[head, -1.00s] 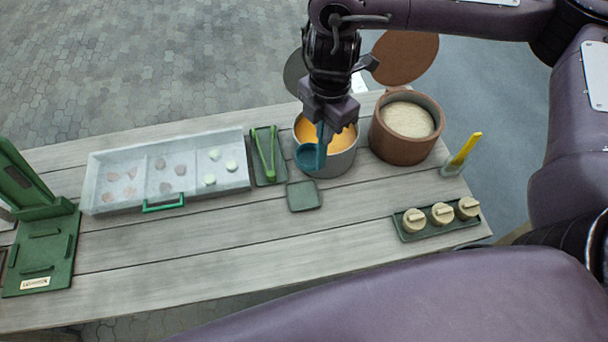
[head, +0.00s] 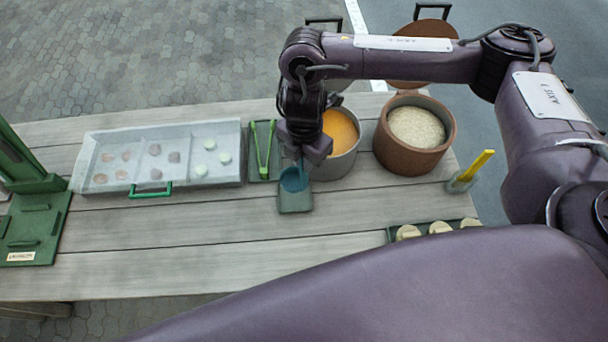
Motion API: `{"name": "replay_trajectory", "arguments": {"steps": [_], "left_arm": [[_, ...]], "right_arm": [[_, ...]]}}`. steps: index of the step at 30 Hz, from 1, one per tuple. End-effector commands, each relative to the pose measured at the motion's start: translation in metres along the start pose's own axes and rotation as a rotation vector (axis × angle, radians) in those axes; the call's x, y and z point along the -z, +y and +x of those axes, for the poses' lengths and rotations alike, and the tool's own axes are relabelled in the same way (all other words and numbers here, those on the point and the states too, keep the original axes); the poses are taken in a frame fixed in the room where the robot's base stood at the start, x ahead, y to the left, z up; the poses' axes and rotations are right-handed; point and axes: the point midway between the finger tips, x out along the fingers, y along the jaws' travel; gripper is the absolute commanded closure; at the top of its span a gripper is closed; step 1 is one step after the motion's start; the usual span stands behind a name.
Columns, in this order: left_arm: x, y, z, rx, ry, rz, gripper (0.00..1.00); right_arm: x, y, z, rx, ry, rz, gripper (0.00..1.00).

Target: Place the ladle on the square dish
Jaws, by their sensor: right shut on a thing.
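The blue ladle (head: 294,180) is held by my right gripper (head: 303,158), which points down and is shut on its handle. The ladle's bowl is over the far part of the small square green dish (head: 296,204). I cannot tell whether the bowl touches the dish. The near part of the dish shows bare. The metal pot of orange soup (head: 341,130) stands just behind and to the right, partly hidden by my right arm. My left gripper is not in view.
Green tongs (head: 263,150) lie on a tray left of the gripper. A compartment tray (head: 160,185) stands further left. A brown pot of grain (head: 415,135), a yellow-handled tool (head: 474,168) and several lidded jars (head: 440,228) are at right. The front planks (head: 200,240) are clear.

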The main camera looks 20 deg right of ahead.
Motion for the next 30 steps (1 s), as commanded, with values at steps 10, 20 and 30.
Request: {"name": "replay_trajectory", "arguments": {"steps": [10,20,30], "left_arm": [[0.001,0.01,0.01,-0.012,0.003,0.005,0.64],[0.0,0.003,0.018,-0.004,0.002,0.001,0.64],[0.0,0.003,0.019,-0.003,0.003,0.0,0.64]], "right_arm": [[0.001,0.0,0.043,0.001,0.002,0.0,1.0],[0.0,0.001,0.071,-0.002,0.0,-0.001,1.0],[0.0,0.001,0.074,-0.001,0.0,-0.001,0.87]]}}
